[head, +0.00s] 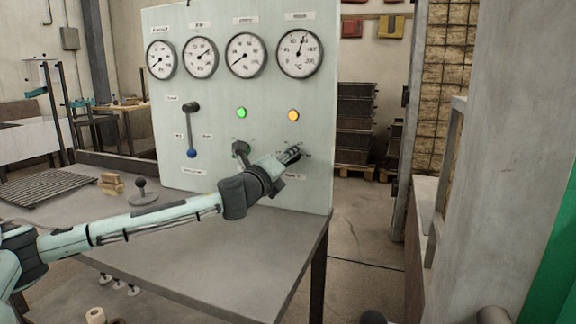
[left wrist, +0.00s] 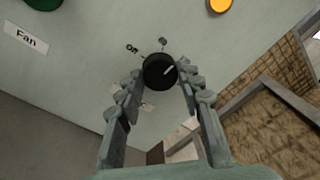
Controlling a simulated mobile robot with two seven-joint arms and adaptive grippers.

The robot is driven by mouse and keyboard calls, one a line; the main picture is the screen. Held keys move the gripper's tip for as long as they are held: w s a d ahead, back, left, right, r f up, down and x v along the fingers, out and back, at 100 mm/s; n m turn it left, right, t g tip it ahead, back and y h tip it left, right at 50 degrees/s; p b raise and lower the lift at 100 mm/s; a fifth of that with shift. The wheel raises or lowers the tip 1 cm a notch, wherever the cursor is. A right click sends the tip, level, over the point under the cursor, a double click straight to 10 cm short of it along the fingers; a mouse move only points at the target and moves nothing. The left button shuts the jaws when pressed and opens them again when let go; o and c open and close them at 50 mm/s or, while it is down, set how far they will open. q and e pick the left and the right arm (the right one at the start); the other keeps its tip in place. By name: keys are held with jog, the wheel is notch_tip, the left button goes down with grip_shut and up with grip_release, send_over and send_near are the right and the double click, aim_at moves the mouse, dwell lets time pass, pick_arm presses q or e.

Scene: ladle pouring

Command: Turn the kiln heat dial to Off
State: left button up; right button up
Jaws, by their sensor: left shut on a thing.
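The kiln heat dial (left wrist: 160,71) is a round black knob with a white pointer line on the pale panel. In the left wrist view its pointer slants to the upper right, away from the "Off" label (left wrist: 132,49), which lies up and left of the knob. Another small mark stands above the knob. My left gripper (left wrist: 162,84) has a finger on each side of the knob and is shut on it. In the head view my left gripper (head: 291,156) is at the lower right of the panel and hides most of the dial. My right gripper is not in view.
The control panel (head: 225,180) has several round gauges, a green lamp (head: 241,113), an orange lamp (head: 293,115) and a lever (head: 190,132). The fan knob (head: 240,148) is just left of my gripper.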

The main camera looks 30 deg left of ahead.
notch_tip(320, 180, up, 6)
jog(key=b, duration=0.2)
pick_arm(q)
jog(key=shift+d+n+y+p, duration=0.1)
jog(key=shift+n+y+p, duration=0.45)
jog(key=shift+n, duration=4.55)
jog(key=shift+n+y+p, duration=0.45)
jog(key=shift+n+p, duration=0.1)
jog(key=shift+n, duration=4.55)
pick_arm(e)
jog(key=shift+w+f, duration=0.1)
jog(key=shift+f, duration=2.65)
